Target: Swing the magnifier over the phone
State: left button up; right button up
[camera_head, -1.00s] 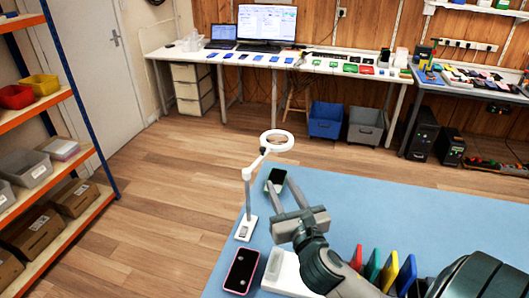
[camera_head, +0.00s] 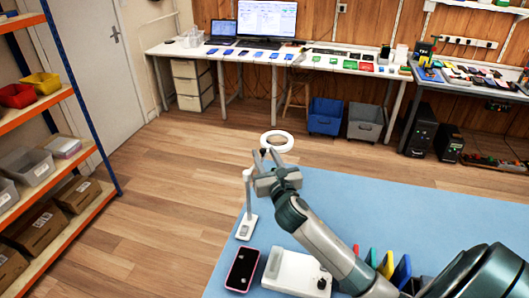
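The magnifier's white ring (camera_head: 290,147) stands above the far left edge of the blue table. Its thin post (camera_head: 248,200) rises from a white base (camera_head: 247,227). My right gripper (camera_head: 267,152) is at the magnifier's arm, just below the ring, with its two fingers apart. It covers much of the magnifier arm; I cannot tell whether it touches it. A pink-edged phone (camera_head: 242,270) lies on the table near the front left. My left gripper is not in view.
Several coloured upright pieces (camera_head: 386,265) stand beyond my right forearm. The blue table top (camera_head: 400,205) is clear to the right of my gripper.

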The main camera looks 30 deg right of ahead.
jog(key=shift+w+d, duration=0.1)
jog(key=shift+w, duration=0.3)
grip_shut()
jog(key=shift+h, duration=0.3)
